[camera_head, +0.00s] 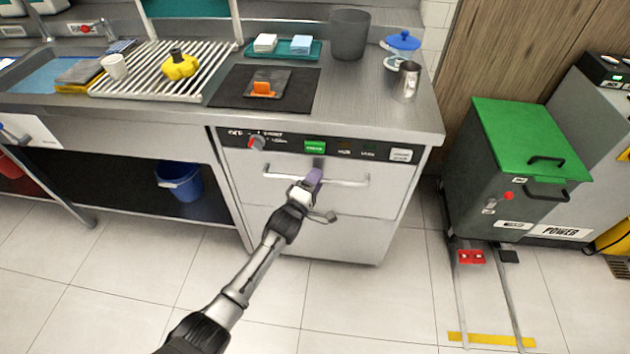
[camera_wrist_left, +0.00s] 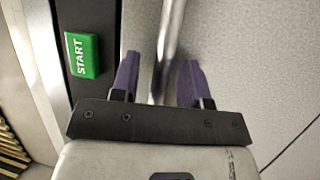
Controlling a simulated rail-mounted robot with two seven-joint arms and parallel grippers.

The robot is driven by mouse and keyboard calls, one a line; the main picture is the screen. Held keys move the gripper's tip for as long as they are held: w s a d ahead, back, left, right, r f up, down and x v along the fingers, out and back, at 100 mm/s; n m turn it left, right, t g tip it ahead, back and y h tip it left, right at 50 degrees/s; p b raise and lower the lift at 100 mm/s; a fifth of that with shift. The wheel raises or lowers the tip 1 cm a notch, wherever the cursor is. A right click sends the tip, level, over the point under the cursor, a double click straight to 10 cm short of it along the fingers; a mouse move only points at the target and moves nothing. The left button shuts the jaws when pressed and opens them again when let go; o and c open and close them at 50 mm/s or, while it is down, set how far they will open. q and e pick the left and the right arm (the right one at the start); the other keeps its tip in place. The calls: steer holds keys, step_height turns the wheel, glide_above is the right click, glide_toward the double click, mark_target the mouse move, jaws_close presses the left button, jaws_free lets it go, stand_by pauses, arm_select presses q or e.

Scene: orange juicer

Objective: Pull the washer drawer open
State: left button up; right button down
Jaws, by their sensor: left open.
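The washer (camera_head: 345,225) is a white front under the steel counter. Its drawer (camera_wrist_left: 235,50) carries a horizontal metal bar handle (camera_head: 348,181). My left gripper (camera_head: 308,182) is at the middle of this handle, with my arm coming up from below. In the left wrist view, the handle bar (camera_wrist_left: 171,30) runs between the two purple fingers of my left gripper (camera_wrist_left: 158,82). The fingers are apart, with gaps visible beside the bar. The drawer front looks flush with the washer body. My right gripper is out of view.
A green-lidded bin (camera_head: 525,140) stands to the right. A blue bucket (camera_head: 180,182) is under the counter. The tiled floor before the washer is clear except for my arm.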

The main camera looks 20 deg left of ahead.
arm_select(q)
jaws_close()
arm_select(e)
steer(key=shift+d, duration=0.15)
